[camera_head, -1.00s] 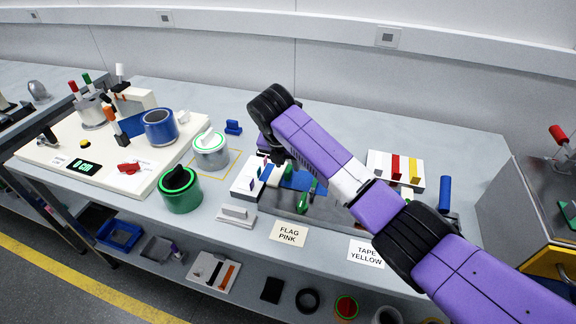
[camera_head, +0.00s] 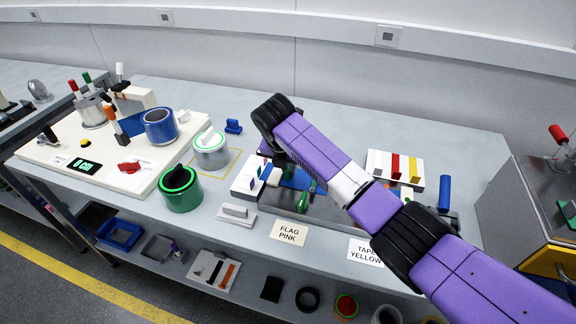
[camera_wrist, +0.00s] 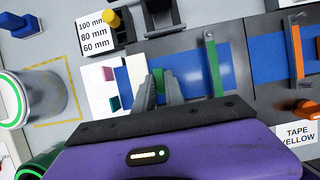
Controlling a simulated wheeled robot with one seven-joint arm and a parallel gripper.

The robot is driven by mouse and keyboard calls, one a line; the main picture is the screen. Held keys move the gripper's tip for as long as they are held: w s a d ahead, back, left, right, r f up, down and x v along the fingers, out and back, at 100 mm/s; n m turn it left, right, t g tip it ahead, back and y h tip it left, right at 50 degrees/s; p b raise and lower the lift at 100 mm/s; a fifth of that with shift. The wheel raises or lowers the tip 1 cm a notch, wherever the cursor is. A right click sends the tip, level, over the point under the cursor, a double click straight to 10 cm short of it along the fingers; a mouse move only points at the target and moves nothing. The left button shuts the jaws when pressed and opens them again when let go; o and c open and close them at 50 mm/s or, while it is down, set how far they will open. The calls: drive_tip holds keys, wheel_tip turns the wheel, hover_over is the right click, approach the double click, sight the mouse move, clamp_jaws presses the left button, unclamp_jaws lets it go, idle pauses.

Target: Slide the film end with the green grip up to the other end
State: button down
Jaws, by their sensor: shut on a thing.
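In the wrist view my gripper (camera_wrist: 160,90) is shut on the green grip (camera_wrist: 158,74), of which only a small part shows between the fingers. Blue film (camera_wrist: 186,73) lies flat to the right of the fingers and runs under a green bar (camera_wrist: 213,62) with a green knob. The fingers hide the film edges, so I cannot tell whether the two ends touch. In the head view the blue film (camera_head: 298,181) shows partly, and my arm hides the gripper.
An orange bar (camera_wrist: 297,48) with an orange knob crosses the film farther right. A black block with a size label (camera_wrist: 98,36) stands at upper left. A silver can (camera_head: 210,150) and a green can (camera_head: 180,190) stand left of the film. Label cards (camera_head: 289,233) lie in front.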

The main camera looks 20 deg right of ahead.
sight(301, 175)
drive_tip(key=shift+s+d+r+p, duration=0.15)
drive_tip(key=shift+s+d+p, duration=0.2)
drive_tip(key=shift+d+p, duration=0.25)
drive_tip(key=shift+s+d+r+p, duration=0.1)
drive_tip(key=shift+s+d+p, duration=0.25)
drive_tip(key=shift+d+p, duration=0.15)
drive_tip(key=shift+s+d+f, duration=0.2)
drive_tip(key=shift+d+f, duration=0.05)
drive_tip(key=c, duration=1.4)
unclamp_jaws()
drive_tip(key=v, duration=0.8)
drive_tip(key=shift+d, duration=0.1)
